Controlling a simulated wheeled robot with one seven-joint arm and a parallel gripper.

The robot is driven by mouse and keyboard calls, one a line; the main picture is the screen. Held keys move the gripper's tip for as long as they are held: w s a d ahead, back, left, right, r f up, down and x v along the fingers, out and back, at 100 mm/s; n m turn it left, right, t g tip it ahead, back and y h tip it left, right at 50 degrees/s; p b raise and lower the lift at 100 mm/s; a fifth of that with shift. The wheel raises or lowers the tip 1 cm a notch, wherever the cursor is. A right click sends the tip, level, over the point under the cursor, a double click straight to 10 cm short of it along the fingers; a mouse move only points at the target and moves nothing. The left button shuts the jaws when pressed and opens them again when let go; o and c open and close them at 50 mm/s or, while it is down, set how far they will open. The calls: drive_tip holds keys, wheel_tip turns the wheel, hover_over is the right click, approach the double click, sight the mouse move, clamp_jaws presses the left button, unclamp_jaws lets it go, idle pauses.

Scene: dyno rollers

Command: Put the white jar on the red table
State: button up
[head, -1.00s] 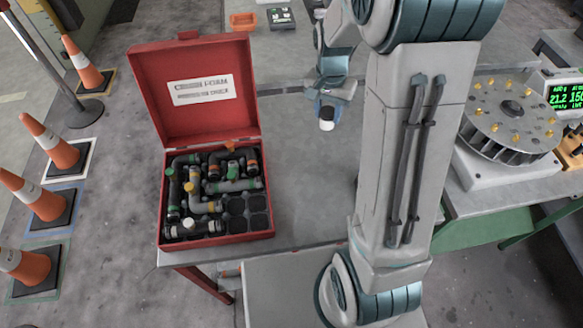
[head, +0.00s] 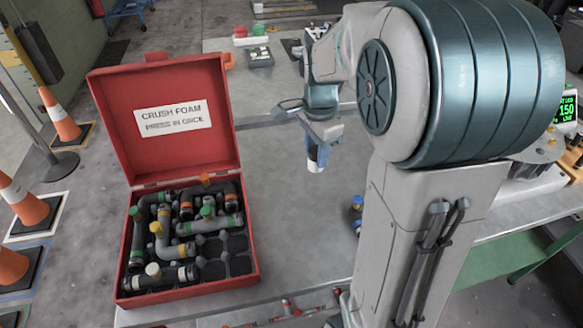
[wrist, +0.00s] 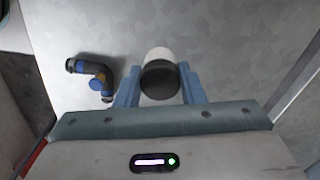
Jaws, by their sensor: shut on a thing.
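My gripper (head: 314,146) is shut on the white jar (head: 312,167) and points down above the grey tabletop (head: 290,240). Only the jar's white end shows below the fingers in the head view. In the wrist view the jar (wrist: 158,54) sits between the two blue fingers (wrist: 160,84), with a dark end toward the camera and a white body beyond. The gap between jar and tabletop is hard to judge. No red tabletop shows clearly.
An open red case (head: 250,270) with several pipe fittings stands left of my gripper. A bent blue-grey fitting (wrist: 100,76) lies left of the jar in the wrist view. Small red parts (head: 290,308) show at the bottom edge. Cones (head: 60,118) stand on the floor at left.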

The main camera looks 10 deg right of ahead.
drive_tip(key=w+a+f, duration=0.2)
drive_tip(key=w, duration=0.1)
drive_tip(key=w+a+f, duration=0.1)
drive_tip(key=w, duration=0.1)
drive_tip(key=shift+w+a+f, duration=0.25)
drive_tip(key=shift+f, duration=2.2)
drive_tip(key=shift+f, duration=0.2)
drive_tip(key=o, duration=1)
drive_tip(key=shift+r, duration=0.15)
